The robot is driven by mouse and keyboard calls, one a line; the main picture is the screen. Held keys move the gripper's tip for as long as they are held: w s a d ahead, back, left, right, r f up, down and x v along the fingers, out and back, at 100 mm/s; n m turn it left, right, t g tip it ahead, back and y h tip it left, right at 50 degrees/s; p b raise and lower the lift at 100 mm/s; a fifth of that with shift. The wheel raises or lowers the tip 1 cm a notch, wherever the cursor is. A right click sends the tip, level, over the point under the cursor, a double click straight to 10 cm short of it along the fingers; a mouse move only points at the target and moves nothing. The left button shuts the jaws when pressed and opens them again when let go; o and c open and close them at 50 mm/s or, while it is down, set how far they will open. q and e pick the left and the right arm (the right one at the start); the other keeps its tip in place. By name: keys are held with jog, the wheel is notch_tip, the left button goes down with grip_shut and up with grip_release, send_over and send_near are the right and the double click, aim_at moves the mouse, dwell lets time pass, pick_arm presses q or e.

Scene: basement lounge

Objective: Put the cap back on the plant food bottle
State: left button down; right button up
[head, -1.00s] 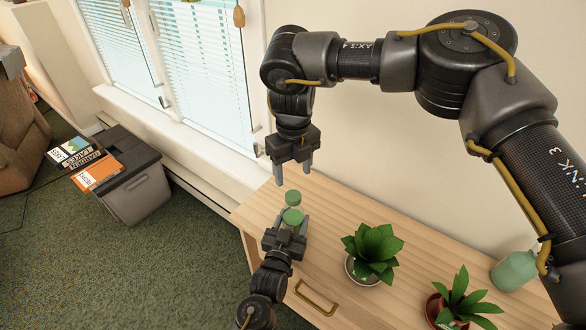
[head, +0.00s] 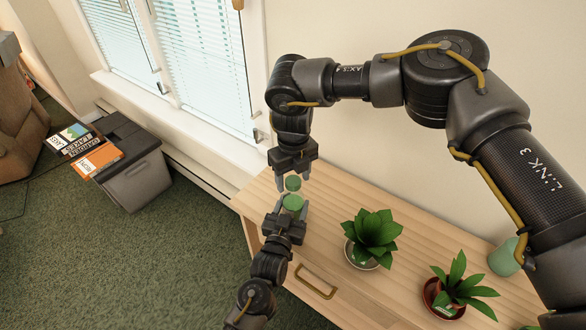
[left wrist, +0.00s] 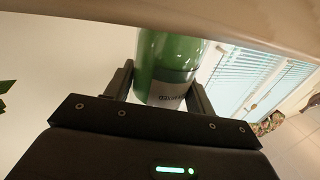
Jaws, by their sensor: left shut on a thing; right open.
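The green plant food bottle (head: 293,203) is at the left end of the wooden cabinet top. My left gripper (head: 290,213) is shut on it. In the left wrist view the bottle (left wrist: 168,60) has a pale label and sits between the two fingers. A small green round piece, which looks like the cap (head: 293,184), shows just above the bottle in the head view. I cannot tell whether they touch. My right gripper (head: 293,181) is open and points down, its fingers on either side of the cap.
A potted plant (head: 372,238) stands right of the bottle on the cabinet (head: 325,220). A second plant (head: 458,285) and a pale green vessel (head: 504,258) are farther right. A window (head: 200,65) is behind. A grey bin (head: 140,180) stands on the carpet at left.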

jog(key=shift+f, duration=0.1)
jog(key=shift+c, duration=0.3)
jog(key=c, duration=1)
jog(key=m, duration=0.4)
jog(key=shift+m, duration=0.3)
jog(key=m, duration=0.4)
jog(key=o, duration=1.1)
jog(key=shift+o, duration=0.2)
notch_tip(320, 180, up, 12)
